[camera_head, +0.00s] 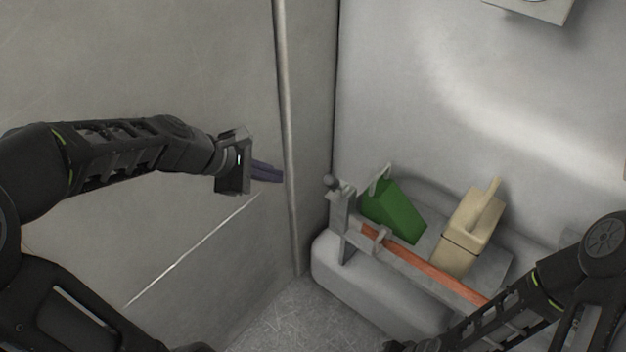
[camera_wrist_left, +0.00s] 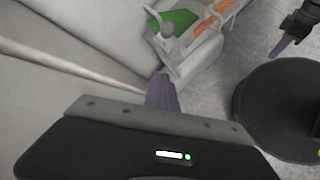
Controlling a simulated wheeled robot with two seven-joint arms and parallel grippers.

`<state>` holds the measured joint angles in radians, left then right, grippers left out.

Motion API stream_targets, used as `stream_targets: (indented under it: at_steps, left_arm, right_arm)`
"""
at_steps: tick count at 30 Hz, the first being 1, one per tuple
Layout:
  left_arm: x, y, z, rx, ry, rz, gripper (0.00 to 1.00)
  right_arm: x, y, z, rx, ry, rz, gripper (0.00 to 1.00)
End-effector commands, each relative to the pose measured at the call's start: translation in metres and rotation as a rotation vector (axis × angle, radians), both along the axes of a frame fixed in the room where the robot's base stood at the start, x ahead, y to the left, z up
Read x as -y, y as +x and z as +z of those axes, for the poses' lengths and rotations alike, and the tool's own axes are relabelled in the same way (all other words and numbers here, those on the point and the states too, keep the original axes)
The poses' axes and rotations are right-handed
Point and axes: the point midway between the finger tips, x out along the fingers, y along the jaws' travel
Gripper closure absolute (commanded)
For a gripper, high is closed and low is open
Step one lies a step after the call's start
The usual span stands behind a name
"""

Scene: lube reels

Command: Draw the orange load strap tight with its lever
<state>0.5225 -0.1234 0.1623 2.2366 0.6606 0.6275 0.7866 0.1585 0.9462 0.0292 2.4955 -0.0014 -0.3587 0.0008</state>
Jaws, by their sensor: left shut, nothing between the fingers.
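The orange load strap (camera_head: 430,268) runs along the front of a grey rack on a pale ledge, past a green container and a beige can. A grey upright with a round-knobbed lever (camera_head: 330,182) stands at the strap's left end. The strap (camera_wrist_left: 203,27) and the knob (camera_wrist_left: 168,31) also show in the left wrist view. My left gripper (camera_head: 281,175) is shut and empty, left of the knob and apart from it, by the metal wall edge. My right gripper (camera_wrist_left: 283,46) shows at the upper right of the left wrist view; its finger gap is not clear.
The green container (camera_head: 396,212) and the beige can (camera_head: 468,230) stand in the rack behind the strap. A vertical metal edge (camera_head: 287,130) lies close to my left fingertips. Bare floor (camera_head: 290,325) shows in front of the ledge (camera_head: 375,300).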

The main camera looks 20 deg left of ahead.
Motion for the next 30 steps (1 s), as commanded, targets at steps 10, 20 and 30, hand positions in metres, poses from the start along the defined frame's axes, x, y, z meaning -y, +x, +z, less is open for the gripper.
stream_targets:
  at_steps: [10, 20, 30]
  left_arm:
    - [0.029, 0.035, -0.050, -0.003, -0.002, -0.002, 1.00]
    - [0.067, 0.048, -0.047, 0.000, 0.000, -0.002, 1.00]
    - [0.073, 0.049, -0.046, 0.000, 0.001, 0.000, 1.00]
  right_arm:
    - [0.000, 0.000, -0.008, 0.000, 0.000, 0.000, 1.00]
    - [0.000, 0.000, 0.006, 0.000, 0.000, 0.000, 1.00]
    - [0.000, 0.000, 0.006, 0.000, 0.000, 0.000, 1.00]
